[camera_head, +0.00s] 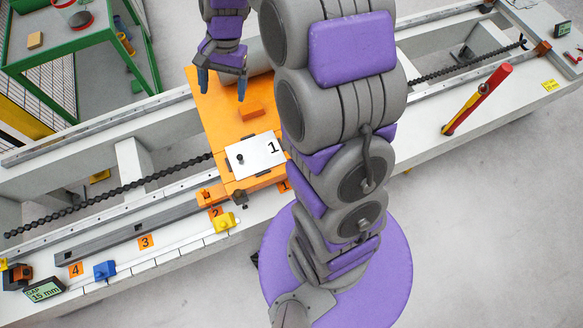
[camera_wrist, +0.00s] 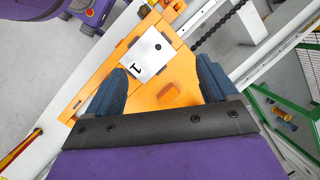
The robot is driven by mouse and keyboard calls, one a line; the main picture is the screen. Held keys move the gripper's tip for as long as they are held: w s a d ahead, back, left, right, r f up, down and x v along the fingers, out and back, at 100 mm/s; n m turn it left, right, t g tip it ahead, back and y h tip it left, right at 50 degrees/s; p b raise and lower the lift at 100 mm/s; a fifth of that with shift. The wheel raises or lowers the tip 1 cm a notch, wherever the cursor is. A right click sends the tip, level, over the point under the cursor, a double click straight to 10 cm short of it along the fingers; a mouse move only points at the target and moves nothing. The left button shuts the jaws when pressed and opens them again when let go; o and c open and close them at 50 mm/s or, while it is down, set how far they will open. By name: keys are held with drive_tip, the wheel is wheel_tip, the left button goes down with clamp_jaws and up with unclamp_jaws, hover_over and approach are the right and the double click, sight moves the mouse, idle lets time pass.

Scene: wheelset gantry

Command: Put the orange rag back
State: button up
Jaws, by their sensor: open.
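My gripper (camera_head: 222,92) is open and empty, with its two dark blue fingers pointing down over the orange carriage (camera_head: 205,100). A small orange piece (camera_head: 250,108) lies on the carriage just right of and below the fingers in the head view. It may be the orange rag, but I cannot tell surely. In the wrist view this orange piece (camera_wrist: 168,92) shows between the open fingers of my gripper (camera_wrist: 163,82), apart from both. No other thing that looks like a rag shows.
A white plate marked 1 (camera_head: 256,156) lies on the carriage. The carriage sits across a pale gantry beam with rails. A green-framed table (camera_head: 62,52) stands at the upper left. A red and yellow tool (camera_head: 478,98) lies on the right beam. My arm hides the middle.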

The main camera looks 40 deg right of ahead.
drive_tip(key=s+r+n+h, duration=0.1)
drive_tip(key=s+r+n, duration=0.1)
drive_tip(key=s, duration=0.8)
drive_tip(key=s+r+n+h, duration=0.1)
drive_tip(key=s+n, duration=0.3)
drive_tip(key=s, duration=0.5)
drive_tip(key=s+r+n+h, duration=0.1)
drive_tip(key=s+r+n, duration=0.1)
drive_tip(key=s, duration=0.8)
drive_tip(key=shift+s+a+r+n+g, duration=0.3)
drive_tip(key=shift+a+n, duration=0.1)
drive_tip(key=shift+a, duration=0.05)
drive_tip(key=shift+d, duration=0.15)
